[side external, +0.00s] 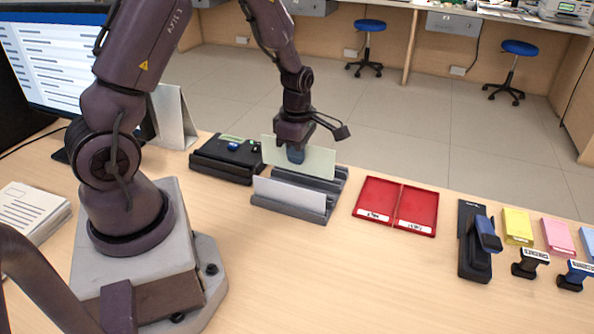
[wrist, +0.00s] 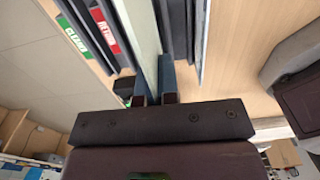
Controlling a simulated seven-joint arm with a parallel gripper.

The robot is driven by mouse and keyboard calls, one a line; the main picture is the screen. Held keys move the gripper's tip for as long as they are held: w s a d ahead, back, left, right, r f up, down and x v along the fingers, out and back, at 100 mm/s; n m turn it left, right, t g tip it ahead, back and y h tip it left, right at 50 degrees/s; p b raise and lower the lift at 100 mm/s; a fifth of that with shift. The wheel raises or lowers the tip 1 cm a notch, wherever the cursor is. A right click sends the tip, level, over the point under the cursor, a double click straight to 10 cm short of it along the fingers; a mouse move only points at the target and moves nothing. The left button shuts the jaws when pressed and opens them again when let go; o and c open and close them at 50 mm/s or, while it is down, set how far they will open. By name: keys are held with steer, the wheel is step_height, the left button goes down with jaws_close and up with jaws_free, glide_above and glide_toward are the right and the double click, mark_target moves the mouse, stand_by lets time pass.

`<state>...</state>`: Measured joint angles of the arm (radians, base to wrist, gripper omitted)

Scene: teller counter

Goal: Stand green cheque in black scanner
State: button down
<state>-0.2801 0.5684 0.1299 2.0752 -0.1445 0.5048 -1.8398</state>
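My gripper (side external: 296,154) points down over the grey slotted rack, with its blue fingertips shut on the upright pale green cheque (side external: 318,160). In the wrist view the cheque (wrist: 138,35) runs edge-on between the fingers (wrist: 153,88). I cannot tell whether its lower edge is inside a slot or just above it. The black scanner (side external: 213,165) sits just left of the rack, with a green strip, a small green light and a blue part on top.
The grey rack (side external: 335,190) holds a white slip (side external: 290,196) upright in its front slot. A red two-part tray (side external: 403,208) lies to the right. Beyond it are a black stapler-like device (side external: 476,243), stamps (side external: 530,262) and coloured pads (side external: 517,226). Bare counter lies in front.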

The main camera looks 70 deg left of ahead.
steer(key=s+a+r+n, duration=0.2)
steer(key=s+a, duration=1.2)
steer(key=a, duration=0.2)
steer(key=shift+s+d+f+m, duration=0.15)
steer(key=shift+f+m, duration=0.35)
steer(key=shift+f, duration=0.6)
steer(key=shift+s+a+f+m, duration=0.1)
steer(key=shift+f+m, duration=0.4)
steer(key=shift+f, duration=0.55)
steer(key=shift+f, duration=0.1)
steer(key=shift+f, duration=1.6)
steer(key=c, duration=1.3)
jaws_free()
